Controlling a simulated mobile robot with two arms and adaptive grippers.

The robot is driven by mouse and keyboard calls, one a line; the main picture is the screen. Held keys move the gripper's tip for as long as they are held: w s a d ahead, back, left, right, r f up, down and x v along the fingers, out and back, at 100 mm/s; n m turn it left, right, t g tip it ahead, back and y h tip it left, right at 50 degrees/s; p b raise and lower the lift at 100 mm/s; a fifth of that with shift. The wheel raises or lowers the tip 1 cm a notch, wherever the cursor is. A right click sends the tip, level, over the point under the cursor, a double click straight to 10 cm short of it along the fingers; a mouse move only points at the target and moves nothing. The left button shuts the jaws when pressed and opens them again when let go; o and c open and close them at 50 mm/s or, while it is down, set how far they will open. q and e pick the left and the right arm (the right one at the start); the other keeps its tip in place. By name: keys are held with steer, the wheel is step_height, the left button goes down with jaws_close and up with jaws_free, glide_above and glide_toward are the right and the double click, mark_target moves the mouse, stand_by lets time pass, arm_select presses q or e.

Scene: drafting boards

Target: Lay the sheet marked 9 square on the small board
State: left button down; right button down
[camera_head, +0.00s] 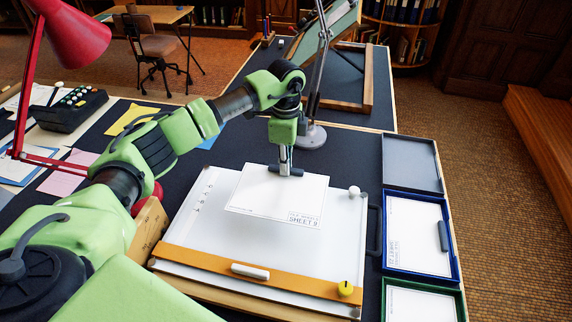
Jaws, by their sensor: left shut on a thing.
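The white sheet marked 9 (262,196) is over the small white drafting board (190,232); its "SHEET 9" print is at the near right corner. The sheet sits slightly turned relative to the board, with soft shadow below its near edge, so it seems a little above the surface. My left gripper (286,166) points down at the sheet's far edge, shut on a dark bar there with the sheet. The fingertips' exact contact is too small to tell. My right gripper is not in view.
A white knob (354,191) is at the far right. Grey (412,163), blue (455,262) and green (461,300) trays stand right. A lamp base (310,137) stands behind.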

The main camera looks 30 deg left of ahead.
mark_target(286, 177)
arm_select(q)
steer(key=shift+s+f+b, duration=0.15)
steer(key=shift+f+b, duration=0.4)
steer(key=shift+f, duration=0.1)
step_height(286, 177, down, 4)
steer(key=b, duration=0.3)
steer(key=shift+r, duration=0.2)
steer(key=shift+f+b, duration=0.55)
steer(key=shift+f, duration=0.2)
steer(key=shift+w+a+f+b, duration=0.1)
steer(key=shift+w+b, duration=0.15)
steer(key=shift+w, duration=0.25)
steer(key=shift+w+a+f+b, duration=0.1)
steer(key=shift+w+b, duration=0.1)
steer(key=shift+w, duration=0.25)
steer(key=shift+f, duration=0.3)
steer(key=c, duration=2)
jaws_free()
